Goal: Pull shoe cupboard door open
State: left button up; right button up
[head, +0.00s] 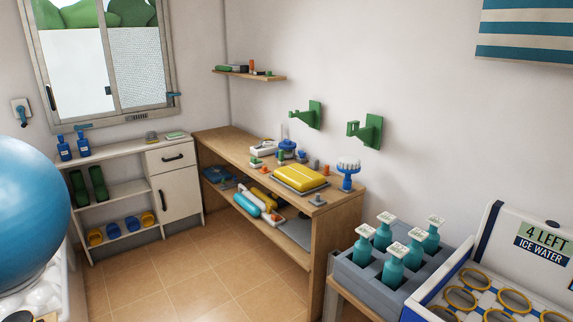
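The white shoe cupboard (115,157) stands against the far wall under the window. Its open shelves on the left hold green boots (89,185) and, lower, blue and yellow footwear (122,228). At its right side, the cupboard door (180,196) is closed, with a dark upright handle (163,200) near its left edge. A drawer (170,158) with a dark handle sits above the door and looks closed. Neither of my grippers is in view.
A wooden bench (227,145) with tools stands right of the cupboard. A large blue ball (31,205) is at the near left. A grey bottle crate (350,273) and an ice water box (524,256) fill the near right. The tiled floor (175,275) between is clear.

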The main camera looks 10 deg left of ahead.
aim_at(177, 192)
jog(key=i+j+u, duration=0.15)
jog(key=i+u, duration=0.25)
jog(key=i, duration=0.25)
jog(key=i+l+u, duration=0.1)
jog(key=i+u, duration=0.35)
jog(key=i, duration=0.2)
jog(key=i+l+u, duration=0.4)
jog(key=i, duration=0.25)
jog(key=i+j, duration=0.1)
jog(key=i, duration=0.55)
jog(key=i+j+z, duration=0.1)
jog(key=i, duration=0.6)
jog(key=i+j, duration=0.15)
jog(key=i, duration=0.5)
